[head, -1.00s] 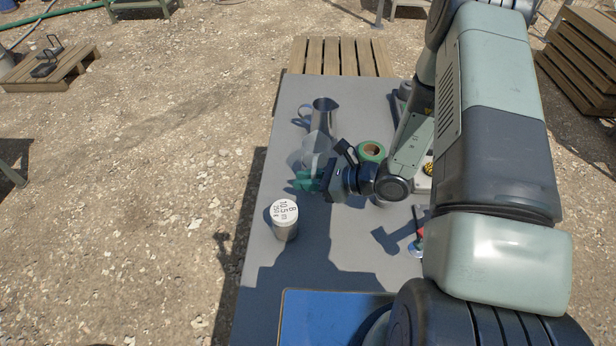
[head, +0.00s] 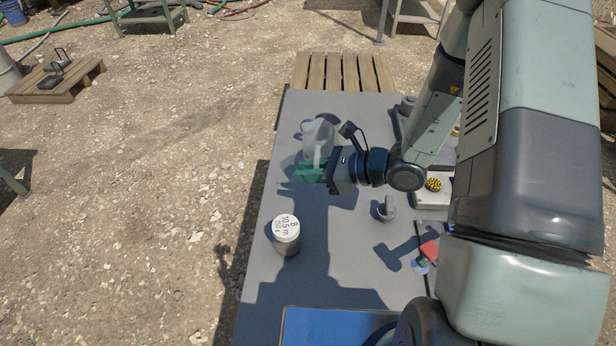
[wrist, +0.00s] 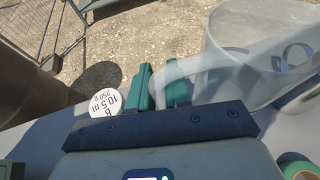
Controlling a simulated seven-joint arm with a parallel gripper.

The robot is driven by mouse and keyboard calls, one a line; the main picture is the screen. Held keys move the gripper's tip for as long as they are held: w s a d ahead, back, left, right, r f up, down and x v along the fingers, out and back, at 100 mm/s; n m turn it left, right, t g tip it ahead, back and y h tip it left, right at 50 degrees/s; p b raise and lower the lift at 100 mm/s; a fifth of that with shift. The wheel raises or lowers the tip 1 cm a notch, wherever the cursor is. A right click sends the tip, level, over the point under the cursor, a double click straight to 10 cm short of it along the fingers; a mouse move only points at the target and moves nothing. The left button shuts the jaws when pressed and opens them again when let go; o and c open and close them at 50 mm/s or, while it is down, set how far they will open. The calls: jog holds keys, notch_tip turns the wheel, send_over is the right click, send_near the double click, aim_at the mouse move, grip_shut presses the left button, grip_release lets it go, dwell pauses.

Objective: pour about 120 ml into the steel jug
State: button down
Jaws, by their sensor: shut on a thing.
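My gripper (head: 312,174) is shut on the handle of a clear translucent jug (head: 318,140). In the wrist view the handle runs between the green fingers (wrist: 160,88), and the clear jug (wrist: 235,60) fills the upper right. In the head view the clear jug stands in front of the steel jug, which it mostly hides. A grey ring shape seen through the clear wall in the wrist view may be the steel jug's handle. I cannot tell the liquid level or whether anything is flowing.
A lidded can marked 10.5 m, 250 g (head: 286,235) stands on the grey table (head: 262,290), left of my gripper. A blue panel (head: 325,328) lies at the near edge. Green tape (wrist: 298,170) shows in the wrist view. A red-topped item (head: 428,250) is at right.

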jog(key=shift+w+a+f+m+t+h, duration=0.55)
jog(key=shift+w+a+f+m+t, duration=0.6)
jog(key=shift+w+a, duration=0.4)
jog(key=shift+w+a+f+m+t+h, duration=0.6)
jog(key=shift+w+a+f+m+t, duration=0.3)
jog(key=shift+w+a+f, duration=0.5)
jog(key=shift+w+a+f+m+t+h, duration=0.55)
jog(key=shift+w+a+f+m+t, duration=0.45)
jog(key=shift+w+a, duration=0.65)
jog(key=shift+w+d, duration=0.15)
jog(key=w+d+r+m+g+y, duration=0.1)
jog(key=w+d+r+m+g, duration=0.1)
jog(key=r, duration=0.3)
jog(key=w+d+r+m+g+y, duration=0.1)
jog(key=w+r+m+g+y, duration=0.1)
jog(key=w+r+m+g, duration=0.1)
jog(key=shift+w+d+r+m, duration=0.4)
jog(key=shift+w+r+m, duration=0.1)
jog(key=shift+r+m, duration=0.5)
jog(key=shift+w+d+r, duration=0.1)
jog(key=shift+w+r, duration=0.05)
jog(key=shift+r, duration=0.15)
jog(key=shift+w+d+r+m+y, duration=0.2)
jog(key=shift+r+m+y, duration=0.1)
jog(key=shift+r+m, duration=0.15)
